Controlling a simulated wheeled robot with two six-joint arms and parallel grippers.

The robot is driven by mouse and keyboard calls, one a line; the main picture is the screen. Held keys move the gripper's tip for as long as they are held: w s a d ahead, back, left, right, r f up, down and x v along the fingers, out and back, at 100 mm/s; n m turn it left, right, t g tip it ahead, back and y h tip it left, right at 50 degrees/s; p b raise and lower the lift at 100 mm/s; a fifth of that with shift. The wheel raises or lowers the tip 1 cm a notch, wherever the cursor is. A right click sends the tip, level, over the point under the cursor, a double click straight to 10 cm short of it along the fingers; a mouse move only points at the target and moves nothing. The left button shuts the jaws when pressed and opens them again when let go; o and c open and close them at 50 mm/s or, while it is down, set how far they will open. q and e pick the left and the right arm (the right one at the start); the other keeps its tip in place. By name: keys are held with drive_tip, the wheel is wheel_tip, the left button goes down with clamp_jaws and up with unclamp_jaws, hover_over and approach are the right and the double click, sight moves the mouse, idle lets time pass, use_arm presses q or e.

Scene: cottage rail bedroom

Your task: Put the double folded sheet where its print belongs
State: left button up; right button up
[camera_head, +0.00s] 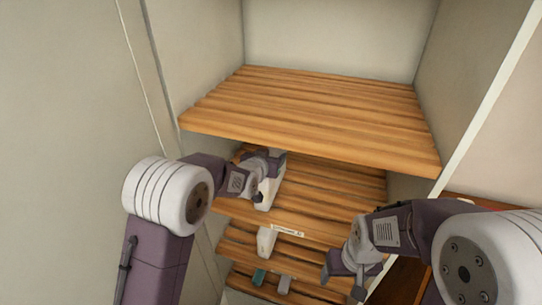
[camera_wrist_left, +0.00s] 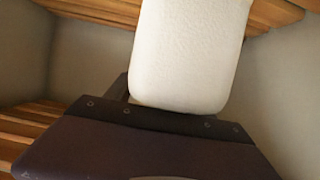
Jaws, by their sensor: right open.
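A white folded sheet (camera_head: 267,192) stands on edge at the second shelf (camera_head: 325,195), under the top shelf's front edge. My left gripper (camera_head: 264,170) is at its upper part and appears shut on it. In the left wrist view the sheet (camera_wrist_left: 190,50) rises pale and plain from the dark gripper (camera_wrist_left: 165,112); no print shows there. My right gripper (camera_head: 348,277) is open and empty, low in front of the lower shelves on the right. A small white label (camera_head: 287,230) sits on the second shelf's front edge; its print is too small to read.
The slatted top shelf (camera_head: 320,110) is bare and overhangs the left gripper. A white item (camera_head: 267,240) is on the shelf below. A teal item (camera_head: 258,277) and a grey item (camera_head: 284,284) are lower down. Closet walls bound both sides.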

idle(0.3)
use_arm(q)
drive_tip(key=shift+r+p, duration=0.35)
drive_tip(key=shift+p, duration=0.05)
drive_tip(key=shift+s+a+r+b, duration=0.1)
drive_tip(key=shift+s+a+b, duration=0.1)
drive_tip(key=shift+s+b, duration=0.35)
drive_tip(key=shift+s+a+r+b, duration=0.1)
drive_tip(key=shift+s+a+b, duration=0.1)
drive_tip(key=shift+s+b, duration=0.35)
drive_tip(key=b+v, duration=0.2)
drive_tip(key=v, duration=0.6)
drive_tip(key=shift+s+r+b, duration=0.1)
drive_tip(key=shift+r+b, duration=0.05)
drive_tip(key=shift+b, duration=0.15)
drive_tip(key=shift+s+a+r, duration=0.2)
drive_tip(key=shift+s+r, duration=0.05)
drive_tip(key=shift+s, duration=0.25)
